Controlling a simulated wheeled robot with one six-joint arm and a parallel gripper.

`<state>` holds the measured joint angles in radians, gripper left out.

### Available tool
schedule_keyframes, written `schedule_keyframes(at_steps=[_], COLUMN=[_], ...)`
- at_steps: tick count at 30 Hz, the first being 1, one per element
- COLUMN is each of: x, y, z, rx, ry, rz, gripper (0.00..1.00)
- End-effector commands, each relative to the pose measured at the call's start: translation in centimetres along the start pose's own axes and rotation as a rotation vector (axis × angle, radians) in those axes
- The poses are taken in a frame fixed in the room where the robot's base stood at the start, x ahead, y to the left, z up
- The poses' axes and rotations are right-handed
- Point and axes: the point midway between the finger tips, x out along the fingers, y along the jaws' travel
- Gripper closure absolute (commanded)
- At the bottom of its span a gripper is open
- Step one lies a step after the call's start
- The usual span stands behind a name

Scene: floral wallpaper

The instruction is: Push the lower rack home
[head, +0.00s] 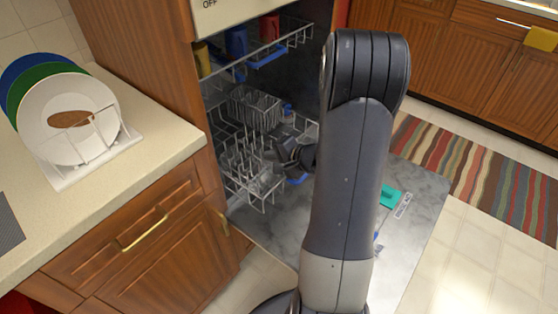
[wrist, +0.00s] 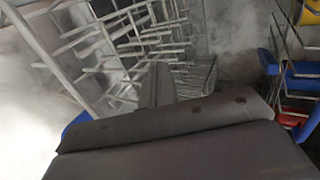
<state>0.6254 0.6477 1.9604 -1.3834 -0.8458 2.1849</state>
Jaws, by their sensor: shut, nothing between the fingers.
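The dishwasher's lower rack (head: 250,188) is a pale wire basket with upright tines and a cutlery basket, and it looks empty. It sits low in the open dishwasher, its near end toward the open door (head: 427,203); how far out it stands is hard to judge. My gripper (head: 284,147) is shut and empty, low at the rack's right side, partly hidden by my arm. In the wrist view my gripper (wrist: 157,84) points at the rack's wires (wrist: 120,45); I cannot tell whether it touches them.
The upper rack (head: 268,50) holds blue, yellow and red cups above. A green item (head: 391,196) lies on the open door. A counter (head: 150,150) with a plate stand (head: 95,155) is at left. A striped rug (head: 500,187) lies on the floor at right.

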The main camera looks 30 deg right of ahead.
Motion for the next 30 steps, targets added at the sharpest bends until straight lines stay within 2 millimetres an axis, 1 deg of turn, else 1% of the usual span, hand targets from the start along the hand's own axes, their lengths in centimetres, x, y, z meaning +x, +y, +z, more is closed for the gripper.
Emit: schedule_keyframes(at_steps=[1, 3, 7, 12, 23, 26, 30], x=[1.2, 2.2, 3.5, 4.0, 4.1, 4.5, 5.9], y=[0.3, 0.3, 0.2, 0.1, -0.1, -0.5, -1.6], z=[0.1, 0.1, 0.0, 0.0, 0.0, 0.0, 0.1], rx=[-0.002, -0.001, 0.0, 0.001, 0.001, 0.0, 0.001], ry=[-0.003, -0.003, 0.0, 0.001, 0.001, 0.0, -0.003], rz=[0.001, 0.0, 0.001, 0.001, 0.001, 0.0, 0.001], gripper=[1.0, 1.0, 1.0, 1.0, 1.0, 1.0, 1.0])
